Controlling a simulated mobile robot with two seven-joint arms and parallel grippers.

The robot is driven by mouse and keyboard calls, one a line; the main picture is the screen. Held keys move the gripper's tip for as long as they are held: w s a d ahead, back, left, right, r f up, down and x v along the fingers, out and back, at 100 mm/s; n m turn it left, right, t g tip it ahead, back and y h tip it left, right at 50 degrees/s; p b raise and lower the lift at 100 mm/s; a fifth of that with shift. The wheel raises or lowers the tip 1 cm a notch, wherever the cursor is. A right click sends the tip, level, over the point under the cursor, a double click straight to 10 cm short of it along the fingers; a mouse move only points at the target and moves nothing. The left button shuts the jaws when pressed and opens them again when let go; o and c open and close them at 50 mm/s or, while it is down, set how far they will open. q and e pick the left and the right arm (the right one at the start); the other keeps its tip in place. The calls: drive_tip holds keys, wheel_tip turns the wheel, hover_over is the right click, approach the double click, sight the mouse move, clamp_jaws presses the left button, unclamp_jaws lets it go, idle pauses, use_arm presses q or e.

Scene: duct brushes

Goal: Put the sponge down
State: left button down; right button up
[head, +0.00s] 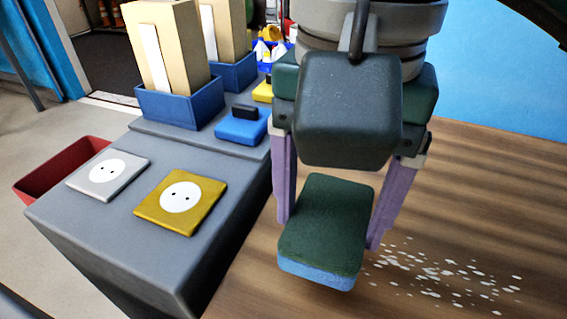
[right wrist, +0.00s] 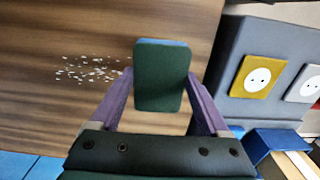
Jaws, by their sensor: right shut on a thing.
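The sponge (head: 325,228) is a block with a dark green top and a blue lower side. My right gripper (head: 331,222) has its two purple fingers on either side of it and is shut on it, over the wooden table. The sponge also shows in the right wrist view (right wrist: 160,76), between the fingertips. I cannot tell for sure whether its underside touches the table. My left gripper is not in view.
White crumbs (head: 440,272) lie on the wooden table (head: 480,180) right of the sponge. A grey stand (head: 120,240) at left carries a white plate (head: 108,176), a yellow plate (head: 180,201), blue boxes (head: 180,105) and a blue block (head: 241,128). A red bin (head: 62,168) is beyond.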

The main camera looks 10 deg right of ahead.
wheel_tip(320, 180, down, 7)
drive_tip(key=shift+r+b, duration=0.1)
drive_tip(key=shift+b, duration=0.8)
drive_tip(key=shift+f, duration=0.25)
drive_tip(key=o, duration=1)
drive_tip(key=shift+r, duration=0.15)
drive_tip(key=shift+o, duration=0.2)
